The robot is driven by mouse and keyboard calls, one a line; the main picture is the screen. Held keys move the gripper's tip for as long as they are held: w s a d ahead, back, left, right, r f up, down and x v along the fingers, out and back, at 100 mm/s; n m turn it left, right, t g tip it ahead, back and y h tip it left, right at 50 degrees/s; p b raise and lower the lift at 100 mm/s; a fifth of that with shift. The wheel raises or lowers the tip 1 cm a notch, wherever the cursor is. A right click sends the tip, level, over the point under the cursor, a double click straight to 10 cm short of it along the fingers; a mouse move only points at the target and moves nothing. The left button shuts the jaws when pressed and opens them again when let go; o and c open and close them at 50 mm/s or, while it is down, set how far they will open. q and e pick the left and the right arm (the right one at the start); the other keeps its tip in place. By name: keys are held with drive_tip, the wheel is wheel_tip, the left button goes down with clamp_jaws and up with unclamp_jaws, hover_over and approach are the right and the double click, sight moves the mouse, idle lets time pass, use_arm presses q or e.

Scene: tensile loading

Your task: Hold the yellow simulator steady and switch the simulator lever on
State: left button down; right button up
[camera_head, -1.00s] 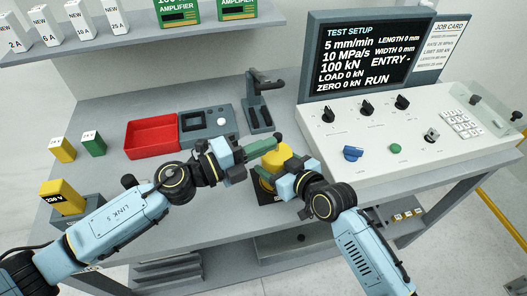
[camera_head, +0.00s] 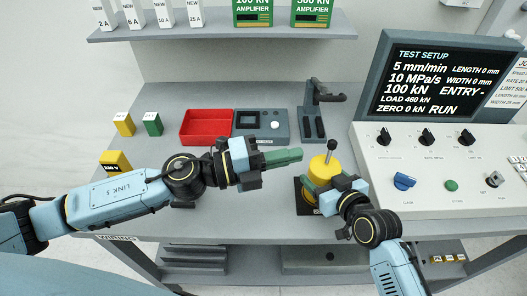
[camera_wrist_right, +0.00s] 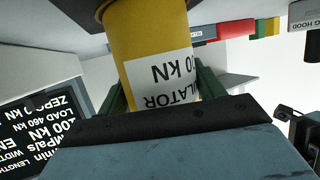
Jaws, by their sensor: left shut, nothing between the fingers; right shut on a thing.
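The yellow simulator (camera_head: 321,171) stands upright on a dark base (camera_head: 302,198) near the front of the bench. Its lever (camera_head: 330,151), a grey rod with a dark knob, sticks up from the top. My right gripper (camera_wrist_right: 158,90) is shut on the simulator body, a finger on each side of its white label; the fingertips are largely hidden in the head view. My left gripper (camera_head: 292,155), with green fingers, is shut and empty, just left of the simulator and apart from the lever.
A screen (camera_head: 440,82) behind the white console (camera_head: 425,163) reads LOAD 460 kN. A red tray (camera_head: 206,127), a grey device (camera_head: 262,125) and a dark stand (camera_head: 313,112) are behind.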

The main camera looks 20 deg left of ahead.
use_arm(q)
drive_tip(key=shift+s+a+r, duration=0.25)
drive_tip(key=shift+s+a, duration=0.1)
drive_tip(key=shift+a, duration=0.35)
drive_tip(key=shift+s+a+r, duration=0.3)
drive_tip(key=shift+s+a, duration=0.1)
drive_tip(key=shift+a, duration=0.35)
drive_tip(key=shift+s+a+r, duration=0.25)
drive_tip(key=shift+s+a, duration=0.1)
drive_tip(key=shift+a, duration=0.35)
use_arm(e)
drive_tip(key=o, duration=1.4)
drive_tip(key=shift+c, duration=0.2)
